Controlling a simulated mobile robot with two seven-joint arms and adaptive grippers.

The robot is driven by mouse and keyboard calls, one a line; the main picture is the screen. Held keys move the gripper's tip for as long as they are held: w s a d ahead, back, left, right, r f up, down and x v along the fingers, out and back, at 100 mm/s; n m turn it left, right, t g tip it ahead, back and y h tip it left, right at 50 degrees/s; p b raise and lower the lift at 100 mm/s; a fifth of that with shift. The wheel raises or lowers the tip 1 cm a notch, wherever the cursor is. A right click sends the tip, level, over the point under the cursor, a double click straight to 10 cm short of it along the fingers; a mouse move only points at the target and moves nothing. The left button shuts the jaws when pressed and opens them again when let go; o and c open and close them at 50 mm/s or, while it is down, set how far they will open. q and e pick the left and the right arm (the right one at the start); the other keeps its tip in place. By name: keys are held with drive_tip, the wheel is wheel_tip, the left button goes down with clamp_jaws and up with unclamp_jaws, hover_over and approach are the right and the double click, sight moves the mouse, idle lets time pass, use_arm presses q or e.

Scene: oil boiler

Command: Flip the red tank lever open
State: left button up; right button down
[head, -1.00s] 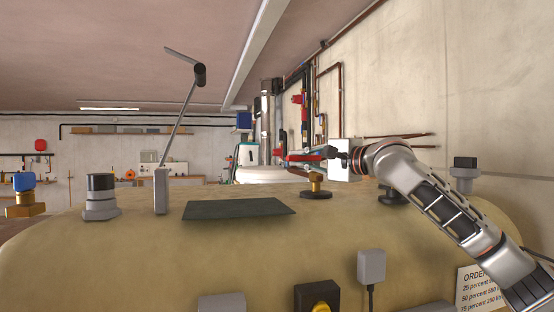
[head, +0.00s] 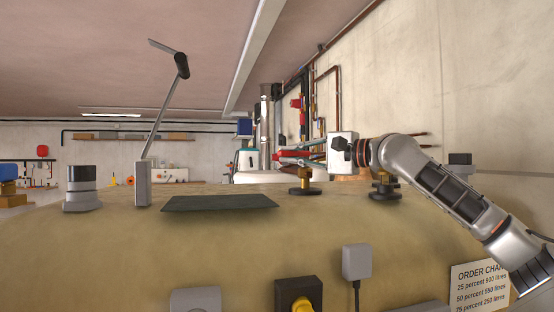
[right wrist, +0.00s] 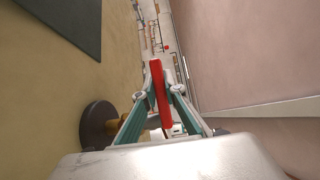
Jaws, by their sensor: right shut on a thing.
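The red tank lever (head: 288,154) shows in the head view above a brass valve (head: 305,177) with a dark round base on top of the beige tank (head: 240,240). My right gripper (head: 312,155) reaches in from the right and is shut on the lever. In the right wrist view the red lever (right wrist: 159,85) lies between the two fingertips of the right gripper (right wrist: 159,95). The brass valve and its dark base (right wrist: 98,128) show just left of the fingers there. The fingers hide part of the lever. My left gripper is not in view.
A dark flat plate (head: 218,203) lies on the tank. Left of it stand a grey post (head: 142,185) with a tilted rod and a grey-black fitting (head: 81,190). Another dark fitting (head: 384,188) stands below my right arm. Pipes (head: 338,90) run along the right wall.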

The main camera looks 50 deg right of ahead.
drive_tip(key=shift+f, duration=0.25)
drive_tip(key=c, duration=2.1)
unclamp_jaws()
drive_tip(key=shift+c, duration=0.2)
drive_tip(key=shift+o, duration=0.3)
drive_tip(key=shift+r, duration=0.1)
drive_tip(key=shift+r, duration=0.1)
drive_tip(key=v, duration=1.2)
drive_tip(key=shift+o, duration=0.3)
drive_tip(key=shift+d, duration=0.1)
